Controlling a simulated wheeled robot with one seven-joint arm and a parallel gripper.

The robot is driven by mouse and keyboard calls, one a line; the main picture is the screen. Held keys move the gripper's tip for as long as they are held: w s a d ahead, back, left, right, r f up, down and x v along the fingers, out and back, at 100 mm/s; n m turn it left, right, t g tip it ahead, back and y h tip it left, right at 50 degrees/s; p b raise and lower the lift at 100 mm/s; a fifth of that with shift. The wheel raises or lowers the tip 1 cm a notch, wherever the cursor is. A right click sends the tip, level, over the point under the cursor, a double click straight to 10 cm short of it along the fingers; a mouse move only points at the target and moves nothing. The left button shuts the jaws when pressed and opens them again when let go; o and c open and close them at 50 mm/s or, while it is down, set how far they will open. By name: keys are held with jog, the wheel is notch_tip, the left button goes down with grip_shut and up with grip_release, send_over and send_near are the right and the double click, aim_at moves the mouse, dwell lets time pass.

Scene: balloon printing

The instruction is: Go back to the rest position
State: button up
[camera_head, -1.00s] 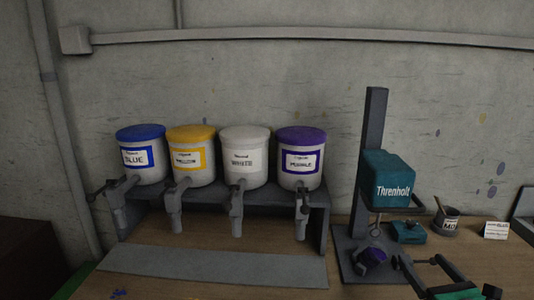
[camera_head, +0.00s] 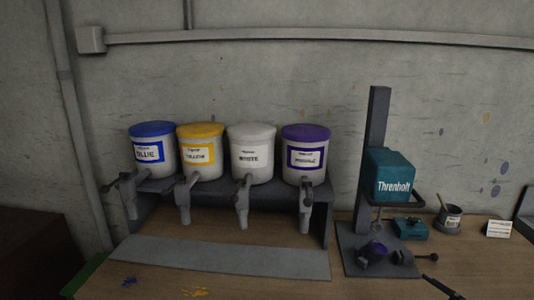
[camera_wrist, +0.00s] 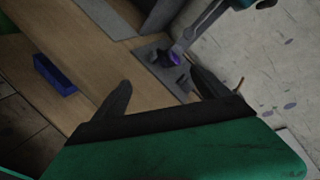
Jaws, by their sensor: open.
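My gripper (camera_wrist: 160,92) is open and empty in the wrist view, with its two dark fingers spread above the wooden bench. In the head view only a thin dark part that looks like its tip shows at the bottom right edge. The small cup with purple inside (camera_head: 375,251) stands on the base of the teal Threnholt machine (camera_head: 393,178), apart from the fingers. The wrist view also shows the purple cup (camera_wrist: 174,58) beyond the fingers.
Blue (camera_head: 152,150), yellow (camera_head: 201,160), white (camera_head: 250,160) and purple (camera_head: 304,165) paint tubs stand on a grey rack with taps. A dark pot (camera_head: 449,219) and a white card (camera_head: 498,229) stand right of the machine. A blue tray (camera_wrist: 54,74) shows in the wrist view.

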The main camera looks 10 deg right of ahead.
jog(key=s+a+f+n+g+y, duration=0.1)
jog(key=s+a+f+n+g, duration=0.15)
jog(key=s+f+n, duration=0.35)
jog(key=s+a+f+n+g+y, duration=0.15)
jog(key=s+f+g, duration=0.25)
jog(key=f, duration=0.4)
jog(key=s+a+n+g, duration=0.6)
jog(key=s+g, duration=0.1)
jog(key=s, duration=0.2)
jog(key=w+a+r+n+b, duration=0.1)
jog(key=w+a+r+n, duration=0.2)
jog(key=a, duration=0.4)
jog(key=w+a+r+n+t+h, duration=0.1)
jog(key=w+a+r+n, duration=0.3)
jog(key=w+a+n, duration=0.1)
jog(key=w+a+r+n+t+h+b, duration=0.1)
jog(key=w+a+r+n, duration=0.2)
jog(key=w+a, duration=0.3)
jog(key=a+n, duration=0.1)
jog(key=a, duration=0.3)
jog(key=shift+r+b, duration=0.3)
jog(key=shift+w+a+n+h, duration=0.1)
jog(key=shift+n+h, duration=0.15)
